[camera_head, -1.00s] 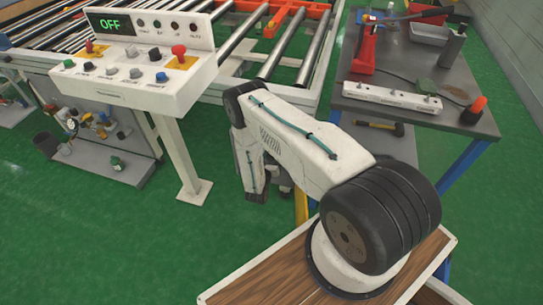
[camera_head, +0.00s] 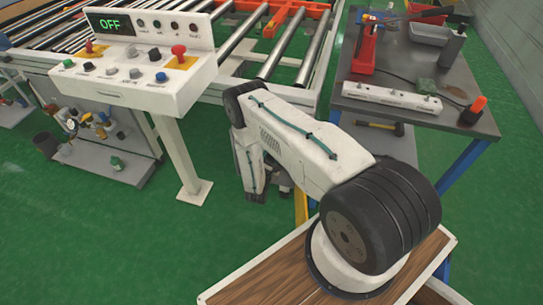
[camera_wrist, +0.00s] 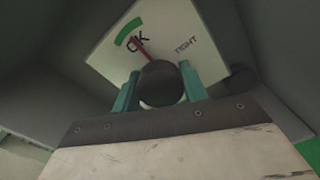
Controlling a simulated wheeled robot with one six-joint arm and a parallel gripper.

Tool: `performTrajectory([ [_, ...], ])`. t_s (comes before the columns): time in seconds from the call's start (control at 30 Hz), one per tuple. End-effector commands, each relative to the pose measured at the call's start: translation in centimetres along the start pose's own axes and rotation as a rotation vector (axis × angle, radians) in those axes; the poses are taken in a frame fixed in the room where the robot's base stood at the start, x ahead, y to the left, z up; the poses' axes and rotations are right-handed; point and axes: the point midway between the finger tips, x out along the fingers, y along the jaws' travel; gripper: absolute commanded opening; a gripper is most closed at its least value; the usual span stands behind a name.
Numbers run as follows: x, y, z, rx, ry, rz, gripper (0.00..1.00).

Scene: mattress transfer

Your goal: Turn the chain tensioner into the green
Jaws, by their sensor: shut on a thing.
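The chain tensioner shows in the wrist view as a dark round knob (camera_wrist: 160,82) in front of a pale dial plate (camera_wrist: 185,30). The plate carries a green arc (camera_wrist: 128,31) and the words OK and TIGHT. A red pointer (camera_wrist: 137,50) runs up and left from the knob, its tip close to the green arc and beside OK. My gripper (camera_wrist: 160,88) is shut on the knob, one teal finger on each side. In the head view my arm reaches down between console and workbench; the tensioner is not clearly visible there.
A white control console (camera_head: 140,85) reading OFF stands left of my arm. A roller conveyor (camera_head: 285,55) lies behind. A grey workbench (camera_head: 400,115) with tools stands at right. Grey walls enclose the dial closely in the wrist view.

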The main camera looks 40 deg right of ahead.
Motion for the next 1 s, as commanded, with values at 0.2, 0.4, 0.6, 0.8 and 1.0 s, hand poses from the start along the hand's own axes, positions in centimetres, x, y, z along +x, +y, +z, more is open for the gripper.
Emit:
performTrajectory([
  [0.2, -0.18, -0.13, -0.07, 0.017, 0.002, 0.0, 0.2],
  [0.4, -0.19, -0.14, -0.07, 0.017, 0.003, 0.0, 0.2],
  [0.6, -0.18, -0.16, -0.07, 0.016, 0.003, -0.001, 0.65],
  [0.8, -0.05, -0.14, -0.01, 0.018, 0.001, -0.001, 0.65],
  [1.0, -0.98, -0.07, -0.08, 0.017, 0.003, 0.0, 0.65],
])
